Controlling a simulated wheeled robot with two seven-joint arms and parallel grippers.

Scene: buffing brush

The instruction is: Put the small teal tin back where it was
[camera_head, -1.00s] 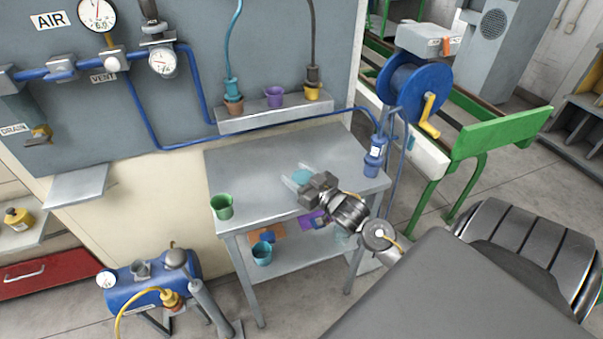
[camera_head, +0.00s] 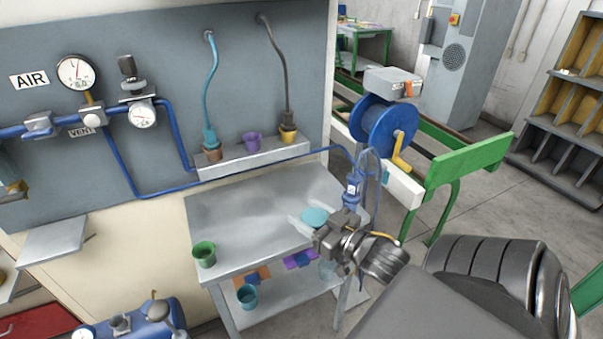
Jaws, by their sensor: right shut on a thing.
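The small teal tin (camera_head: 314,215) shows as a round teal top between the fingers of my right gripper (camera_head: 313,220). The gripper is shut on it, over the right part of the grey table (camera_head: 235,215). I cannot tell whether the tin touches the tabletop or hangs just above it. The gripper body hides its near side. My left gripper is not in view.
A green cup (camera_head: 204,254) stands at the table's left front corner. A blue tool (camera_head: 352,192) stands upright near the right edge, close to my gripper. A teal cup (camera_head: 247,296) is on the lower shelf. The table's middle is clear.

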